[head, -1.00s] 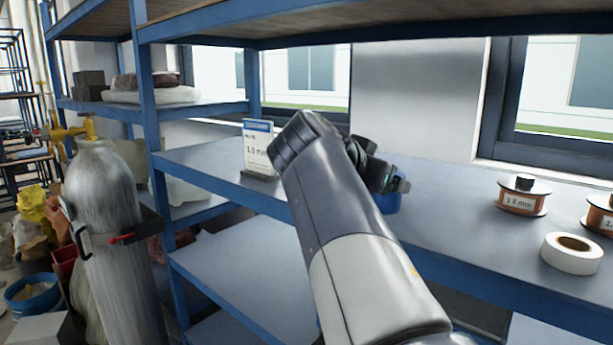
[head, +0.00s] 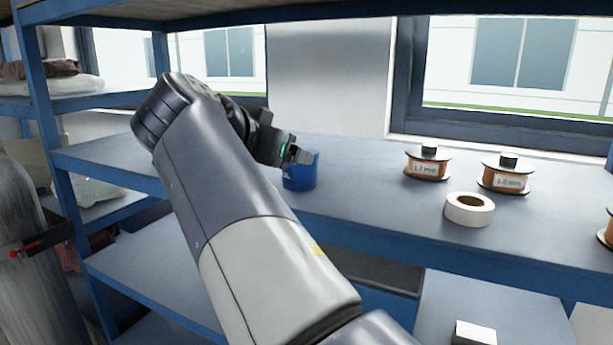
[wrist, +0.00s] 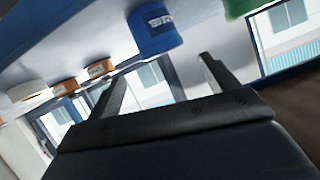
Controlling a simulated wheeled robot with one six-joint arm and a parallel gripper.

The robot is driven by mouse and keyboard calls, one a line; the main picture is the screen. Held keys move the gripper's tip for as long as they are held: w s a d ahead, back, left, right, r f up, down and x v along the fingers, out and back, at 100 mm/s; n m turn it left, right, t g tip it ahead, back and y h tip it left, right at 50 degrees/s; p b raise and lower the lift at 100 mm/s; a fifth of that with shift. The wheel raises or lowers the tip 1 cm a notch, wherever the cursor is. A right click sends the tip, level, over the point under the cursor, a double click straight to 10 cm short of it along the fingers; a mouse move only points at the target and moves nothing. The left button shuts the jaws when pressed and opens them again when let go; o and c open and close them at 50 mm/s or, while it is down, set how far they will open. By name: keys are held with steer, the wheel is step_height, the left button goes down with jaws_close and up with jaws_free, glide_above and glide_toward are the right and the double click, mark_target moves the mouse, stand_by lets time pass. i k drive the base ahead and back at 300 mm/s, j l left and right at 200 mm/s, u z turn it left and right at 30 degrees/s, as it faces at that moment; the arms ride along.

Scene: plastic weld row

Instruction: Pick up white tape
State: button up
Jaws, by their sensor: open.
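The white tape (head: 469,209) is a short white roll with a brown core, lying flat on the grey shelf, right of centre in the head view. In the wrist view a white roll (wrist: 28,92) shows at the left edge. My gripper (head: 298,155) is left of the tape in the head view, above the shelf beside a blue container. In the wrist view my gripper (wrist: 158,78) has its two fingers spread apart with nothing between them. The gripper is well apart from the tape.
The blue container (head: 301,172) stands close to my gripper and also shows in the wrist view (wrist: 155,27). Two orange wire spools (head: 427,165) (head: 505,175) stand behind the tape. Another spool is cut off at the right edge. A blue-framed shelf (head: 190,12) hangs above.

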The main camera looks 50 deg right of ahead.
mark_target(465, 209)
steer(key=z, duration=2.6)
